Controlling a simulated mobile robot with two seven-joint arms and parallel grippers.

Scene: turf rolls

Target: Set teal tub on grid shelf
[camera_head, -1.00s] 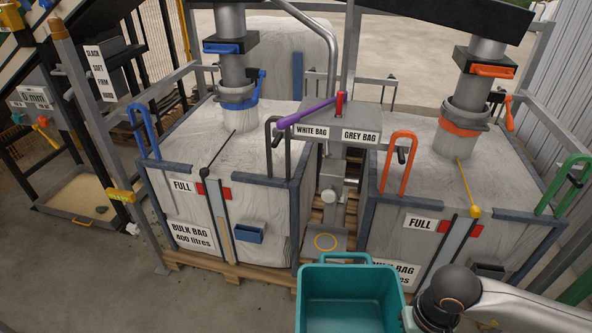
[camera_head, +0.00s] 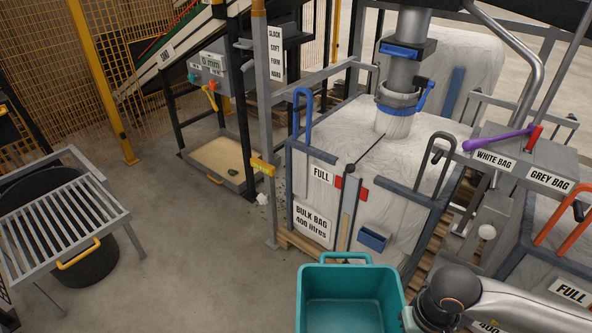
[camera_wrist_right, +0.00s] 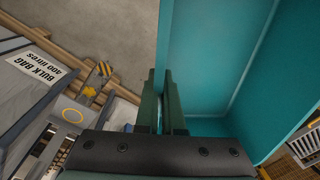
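The teal tub (camera_head: 350,315) is at the bottom centre of the head view, upright, with its open top towards me and its inside looking empty. My right gripper (camera_wrist_right: 161,100) is at the tub's right side in the head view. In the right wrist view its two dark fingers are close together on the tub's wall (camera_wrist_right: 205,50). The grid shelf (camera_head: 62,228), a grey metal frame of parallel bars with a yellow handle, is at the far left of the head view. It is bare and stands apart from the tub. My left gripper is out of view.
A round black bin (camera_head: 95,262) stands beneath the grid shelf. Bare concrete floor (camera_head: 190,270) lies between shelf and tub. A white bulk bag (camera_head: 345,140) in a blue-grey frame stands behind the tub; a grey post (camera_head: 268,150) and a sand tray (camera_head: 222,160) are left of it.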

